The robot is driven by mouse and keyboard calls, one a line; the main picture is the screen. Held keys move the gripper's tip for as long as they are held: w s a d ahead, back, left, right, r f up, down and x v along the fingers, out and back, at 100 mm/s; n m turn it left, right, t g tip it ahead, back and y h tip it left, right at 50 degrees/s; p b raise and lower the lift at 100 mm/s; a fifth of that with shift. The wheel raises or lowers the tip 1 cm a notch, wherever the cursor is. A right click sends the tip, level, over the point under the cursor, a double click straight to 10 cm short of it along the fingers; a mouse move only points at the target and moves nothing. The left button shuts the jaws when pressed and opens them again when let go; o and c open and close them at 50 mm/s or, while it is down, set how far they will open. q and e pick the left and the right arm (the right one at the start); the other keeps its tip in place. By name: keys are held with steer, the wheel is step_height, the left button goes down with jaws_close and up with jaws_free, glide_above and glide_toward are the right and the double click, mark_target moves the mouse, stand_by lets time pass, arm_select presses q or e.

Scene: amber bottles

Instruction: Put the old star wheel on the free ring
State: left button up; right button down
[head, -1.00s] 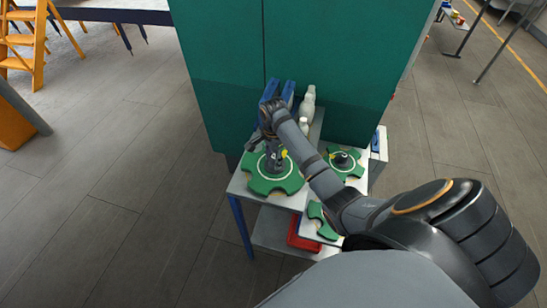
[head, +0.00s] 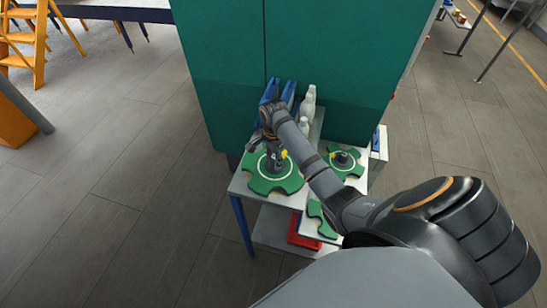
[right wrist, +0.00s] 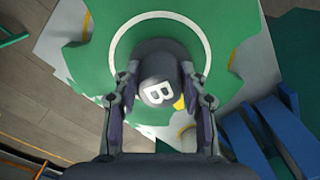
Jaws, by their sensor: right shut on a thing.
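A green star wheel (head: 264,186) with a white circle and a dark central hub lies at the left front of the small table. It also shows in the right wrist view (right wrist: 88,62), where its dark hub, with a white letter B (right wrist: 158,93), is between my fingers. My right gripper (right wrist: 160,86) is shut on this hub from above; it shows in the head view too (head: 272,144). A second green star wheel (head: 352,168) with a dark hub lies to the right, partly behind my arm. A third green piece (head: 316,212) is lower down. I cannot make out a free ring.
The table (head: 238,186) stands against a green cabinet (head: 330,60). Blue upright parts (head: 287,94) and white bottles (head: 307,104) stand behind the held wheel. A red box (head: 300,235) is below.

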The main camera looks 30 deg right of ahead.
steer(key=shift+f, duration=0.15)
steer(key=c, duration=0.7)
jaws_free()
steer(key=shift+f, duration=0.1)
steer(key=shift+o, duration=0.2)
steer(key=shift+s+f, duration=0.1)
step_height(320, 180, up, 8)
steer(key=shift+f, duration=0.15)
steer(key=shift+f, duration=0.1)
